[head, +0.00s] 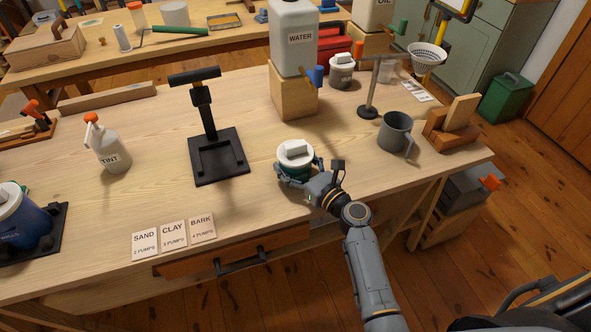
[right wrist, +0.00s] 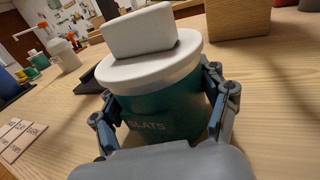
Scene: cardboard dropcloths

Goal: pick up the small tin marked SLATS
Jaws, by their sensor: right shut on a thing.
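The small tin marked SLATS (right wrist: 150,119) is dark green with a white lid and a white block-shaped knob on top. In the head view the tin (head: 295,154) is near the front edge of the workbench, right of the black stand. My right gripper (head: 298,176) has its fingers on both sides of the tin, shut on it. In the right wrist view the fingers (right wrist: 163,110) press the tin's sides below the lid, and the tin looks upright. Whether its base touches the bench is hidden. My left gripper is not in view.
A black stand (head: 219,157) is left of the tin. A WATER container (head: 294,40) on a wooden block stands behind it. A grey mug (head: 396,132) and a wooden holder (head: 450,135) are to the right. SAND, CLAY and BARK cards (head: 173,234) lie at the front left.

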